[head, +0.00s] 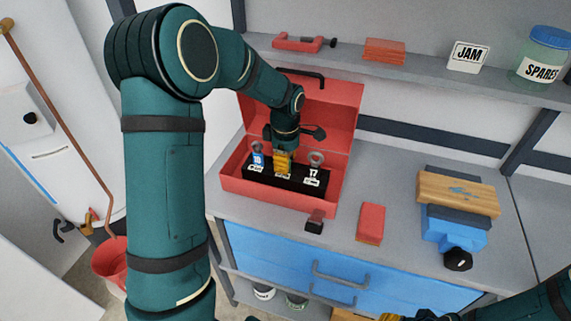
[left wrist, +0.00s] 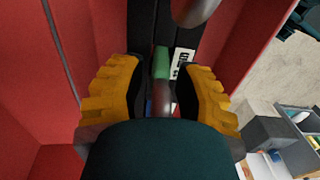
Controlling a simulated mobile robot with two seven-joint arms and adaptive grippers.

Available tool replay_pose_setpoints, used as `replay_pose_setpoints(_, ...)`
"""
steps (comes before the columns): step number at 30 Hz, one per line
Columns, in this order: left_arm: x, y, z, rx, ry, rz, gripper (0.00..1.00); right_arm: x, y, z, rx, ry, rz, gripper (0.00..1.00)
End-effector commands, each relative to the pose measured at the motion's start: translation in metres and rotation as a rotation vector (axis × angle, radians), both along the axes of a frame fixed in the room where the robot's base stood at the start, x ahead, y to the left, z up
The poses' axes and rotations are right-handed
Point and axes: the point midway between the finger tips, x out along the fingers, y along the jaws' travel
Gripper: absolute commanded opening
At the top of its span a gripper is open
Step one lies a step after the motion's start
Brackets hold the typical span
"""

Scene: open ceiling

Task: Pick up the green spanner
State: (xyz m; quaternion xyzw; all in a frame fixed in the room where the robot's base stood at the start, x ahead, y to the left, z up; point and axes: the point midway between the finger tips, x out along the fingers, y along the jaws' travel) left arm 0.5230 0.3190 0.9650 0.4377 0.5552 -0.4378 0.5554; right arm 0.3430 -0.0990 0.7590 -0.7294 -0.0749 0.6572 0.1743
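The green spanner shows in the left wrist view, with its green handle (left wrist: 161,63) and a metal part below it, in a black holder (left wrist: 143,28). In the head view it is hidden behind my left gripper (head: 283,165). That gripper points down into the open red toolbox (head: 264,200). In the left wrist view its yellow fingers (left wrist: 160,95) stand apart, one on each side of the spanner, and the hold looks open. My right gripper (head: 405,317) is only partly seen at the bottom edge.
Two other spanners, a blue-labelled one (head: 258,160) and one marked 17 (head: 315,165), flank my gripper closely. The raised red lid (head: 335,105) stands behind. A red block (head: 370,223) and a blue vise (head: 452,232) holding wood (head: 458,192) are on the bench to the right.

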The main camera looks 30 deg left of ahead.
Motion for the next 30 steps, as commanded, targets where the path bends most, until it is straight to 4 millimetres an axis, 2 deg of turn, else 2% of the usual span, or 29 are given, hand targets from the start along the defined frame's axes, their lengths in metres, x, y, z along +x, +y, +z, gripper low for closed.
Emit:
replay_pose_setpoints(1, 0.000, 0.000, 0.000, 0.000, 0.000, 0.000, 0.10, 0.000, 0.000, 0.000, 0.000, 0.000, 0.000, 0.47)
replay_pose_setpoints(2, 0.000, 0.000, 0.000, 0.000, 0.000, 0.000, 0.00, 0.000, 0.000, 0.000, 0.000, 0.000, 0.000, 0.47)
replay_pose_setpoints(17, 0.000, 0.000, 0.002, 0.000, 0.001, 0.000, 0.00, 0.000, 0.000, 0.000, 0.000, -0.001, 0.000, 0.47)
replay_pose_setpoints(20, 0.000, 0.000, 0.012, 0.000, -0.001, 0.000, 0.00, 0.001, 0.000, 0.003, 0.000, -0.002, -0.002, 0.47)
replay_pose_setpoints(30, 0.001, 0.000, 0.076, 0.001, -0.004, 0.000, 0.00, 0.005, -0.001, 0.016, -0.002, -0.011, -0.008, 0.47)
